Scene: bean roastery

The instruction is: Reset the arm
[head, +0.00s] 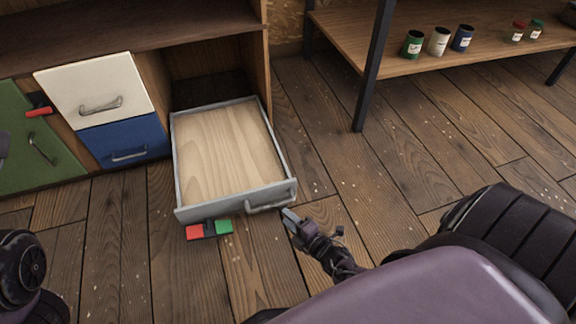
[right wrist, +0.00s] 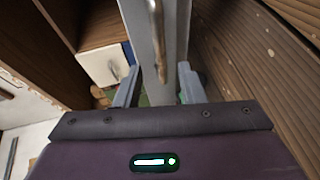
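My right gripper (head: 290,215) is beside the right end of the grey handle (head: 270,204) on the front of a pulled-out drawer (head: 285,160). The drawer is grey-rimmed with a bare wooden bottom and looks empty. In the right wrist view my right gripper (right wrist: 160,88) has its two fingers apart. The handle (right wrist: 158,45) and the drawer's grey front (right wrist: 138,25) show between and beyond the fingers; I cannot tell whether they touch. A part of my left arm (head: 22,265) shows at the lower left; my left gripper is not in view.
The cabinet has a white drawer (head: 95,85), a blue drawer (head: 125,143) and a green door (head: 35,150), all shut. A red and green piece (head: 223,227) is at the open drawer's front. A shelf (head: 400,60) with several jars stands at upper right. The wooden floor between is clear.

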